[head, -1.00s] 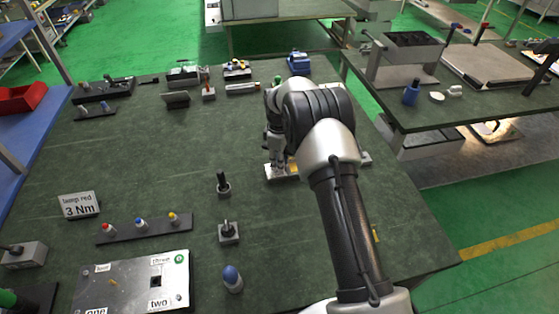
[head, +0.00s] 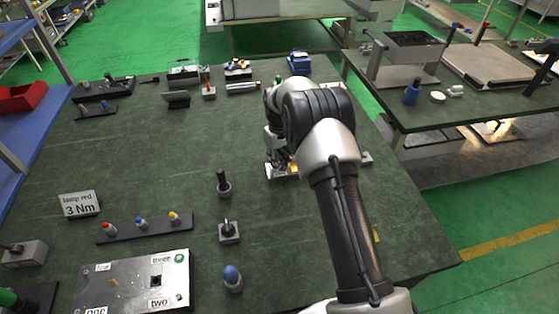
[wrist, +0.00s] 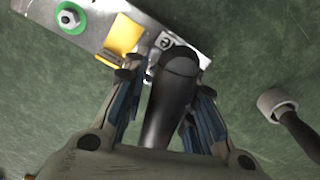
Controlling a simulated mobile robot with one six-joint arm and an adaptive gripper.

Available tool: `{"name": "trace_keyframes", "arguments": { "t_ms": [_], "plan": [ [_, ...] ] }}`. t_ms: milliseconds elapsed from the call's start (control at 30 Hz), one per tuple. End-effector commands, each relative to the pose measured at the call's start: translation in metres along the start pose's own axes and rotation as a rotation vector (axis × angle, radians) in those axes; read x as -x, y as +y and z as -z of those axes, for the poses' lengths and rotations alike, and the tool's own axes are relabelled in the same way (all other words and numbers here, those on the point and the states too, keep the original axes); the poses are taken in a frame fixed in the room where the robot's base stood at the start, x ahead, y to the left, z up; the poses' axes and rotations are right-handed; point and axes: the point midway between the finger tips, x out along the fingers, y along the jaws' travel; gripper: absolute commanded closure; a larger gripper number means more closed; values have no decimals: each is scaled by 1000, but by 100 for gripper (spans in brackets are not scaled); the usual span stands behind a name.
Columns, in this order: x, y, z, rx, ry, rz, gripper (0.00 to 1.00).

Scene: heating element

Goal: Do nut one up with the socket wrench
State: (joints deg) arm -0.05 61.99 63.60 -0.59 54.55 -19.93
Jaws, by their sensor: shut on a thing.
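My gripper (wrist: 164,84) is shut on a dark, round-handled tool (wrist: 168,112), seemingly the socket wrench. The tool's rounded black end faces the wrist camera and hides its tip. Beyond it lies a metal plate (wrist: 98,18) with a yellow block (wrist: 121,38) and a partly hidden white label. A nut (wrist: 69,18) in a green ring sits near the plate's other end. Any nut under the tool is hidden. In the head view, my gripper (head: 275,145) is above the plate (head: 282,170), largely covered by my arm.
A dark-handled tool in a grey round holder (wrist: 275,103) stands to the right in the wrist view. In the head view, a numbered panel (head: 130,283), a "lamp red 3 Nm" sign (head: 80,205) and a rack of coloured pieces (head: 145,228) are at left.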

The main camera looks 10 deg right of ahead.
Motion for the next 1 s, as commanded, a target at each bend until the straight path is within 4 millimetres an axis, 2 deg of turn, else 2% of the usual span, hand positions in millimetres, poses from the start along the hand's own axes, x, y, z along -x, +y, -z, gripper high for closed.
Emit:
{"name": "trace_keyframes", "arguments": {
  "t_ms": [267,600,900,1000],
  "plan": [
    [0,0,0,-17,-1,0,100],
    [-1,-2,0,-340,-2,1,100],
    [-1,-2,0,-366,-2,2,100],
    [-1,-2,1,-446,-3,2,100]
  ]
}}
